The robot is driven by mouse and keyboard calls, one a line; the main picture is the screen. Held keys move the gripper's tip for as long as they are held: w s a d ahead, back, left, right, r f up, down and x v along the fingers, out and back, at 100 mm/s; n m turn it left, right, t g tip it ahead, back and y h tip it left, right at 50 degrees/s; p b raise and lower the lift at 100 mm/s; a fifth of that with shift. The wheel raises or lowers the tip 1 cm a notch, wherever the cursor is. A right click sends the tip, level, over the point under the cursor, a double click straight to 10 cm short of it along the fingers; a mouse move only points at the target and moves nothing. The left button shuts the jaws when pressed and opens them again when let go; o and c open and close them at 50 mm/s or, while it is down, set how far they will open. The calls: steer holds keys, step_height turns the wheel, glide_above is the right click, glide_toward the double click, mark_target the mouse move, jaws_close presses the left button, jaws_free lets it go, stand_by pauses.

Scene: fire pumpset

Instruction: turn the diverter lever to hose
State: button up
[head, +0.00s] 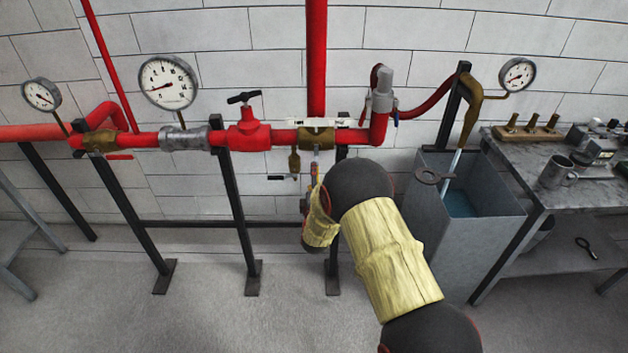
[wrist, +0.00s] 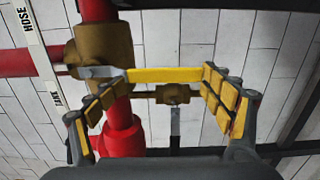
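The diverter valve is a brass body (head: 317,137) in the red pipe, and it shows large in the wrist view (wrist: 104,50). Its lever (wrist: 165,75) has a grey shank and a yellow handle, and runs across the gap between my fingers in the wrist view. In the head view the grey shank (head: 316,158) hangs down from the valve. A white label strip (wrist: 38,45) reads HOSE at one end and TANK at the other. My gripper (wrist: 165,84) is open, fingers spread at either end of the lever; contact is unclear. My arm partly hides the gripper in the head view.
A small brass valve (wrist: 172,94) hangs close by, beyond the lever. A red valve with a black handle (head: 245,125) stands to the left. The grey tank (head: 465,225) with water and the workbench (head: 545,190) are at right. Black pipe supports stand below.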

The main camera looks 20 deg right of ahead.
steer(key=o, duration=0.3)
steer(key=shift+f, duration=0.15)
steer(key=shift+s, duration=0.1)
steer(key=shift+s+f, duration=0.1)
steer(key=v, duration=1.1)
steer(key=shift+s+a, duration=0.15)
steer(key=shift+s, duration=0.2)
